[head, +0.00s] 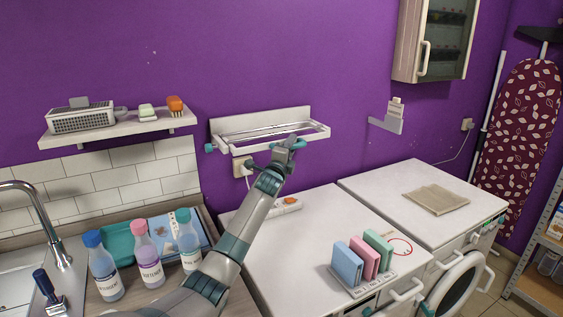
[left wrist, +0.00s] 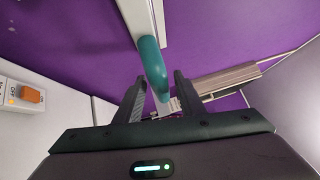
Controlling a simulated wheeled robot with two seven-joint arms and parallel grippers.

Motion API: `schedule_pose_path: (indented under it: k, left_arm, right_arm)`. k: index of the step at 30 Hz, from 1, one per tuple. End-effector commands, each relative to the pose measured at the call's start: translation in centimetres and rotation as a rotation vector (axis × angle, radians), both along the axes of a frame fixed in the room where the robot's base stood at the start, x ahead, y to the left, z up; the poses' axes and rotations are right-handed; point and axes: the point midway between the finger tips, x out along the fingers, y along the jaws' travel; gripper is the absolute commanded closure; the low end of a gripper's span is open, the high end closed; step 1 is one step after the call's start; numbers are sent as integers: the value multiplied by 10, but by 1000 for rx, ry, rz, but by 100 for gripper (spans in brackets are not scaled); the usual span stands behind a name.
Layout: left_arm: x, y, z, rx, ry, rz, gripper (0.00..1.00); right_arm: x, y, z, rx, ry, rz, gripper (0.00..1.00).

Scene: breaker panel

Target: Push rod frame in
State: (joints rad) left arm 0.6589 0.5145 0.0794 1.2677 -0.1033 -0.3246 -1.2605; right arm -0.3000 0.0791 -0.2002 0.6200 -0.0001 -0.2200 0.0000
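The rod frame (head: 262,132) has thin metal rods between white side arms. It stands out from a white backboard (head: 262,115) on the purple wall. A teal grip (head: 209,147) shows at its left front corner. My left gripper (head: 290,142) is at the frame's right front part and hides some of it. In the left wrist view, a teal grip (left wrist: 153,68) on a white bar lies between my open fingers (left wrist: 158,82), with gaps visible at the sides. I cannot tell whether a finger touches it. My right gripper is in neither view.
Below the frame are a white appliance top (head: 300,235) with a power strip (head: 287,204) and coloured boxes (head: 363,259). Bottles (head: 147,255) stand left of my arm. A shelf (head: 120,128) hangs left; a small wall bracket (head: 388,122) is right.

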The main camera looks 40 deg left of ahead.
Motion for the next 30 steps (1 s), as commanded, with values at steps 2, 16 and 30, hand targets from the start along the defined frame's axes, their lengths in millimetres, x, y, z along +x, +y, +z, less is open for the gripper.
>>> schedule_pose_path:
  k: [2, 16, 30]
  left_arm:
    - [-4, -2, 0, 0, 0, -1, 64]
    - [-55, -22, -5, 0, 1, -1, 64]
    - [-122, -49, -16, -1, 3, 0, 64]
  right_arm:
    - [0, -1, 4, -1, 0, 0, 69]
    - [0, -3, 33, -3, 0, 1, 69]
    - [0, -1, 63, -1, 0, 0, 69]
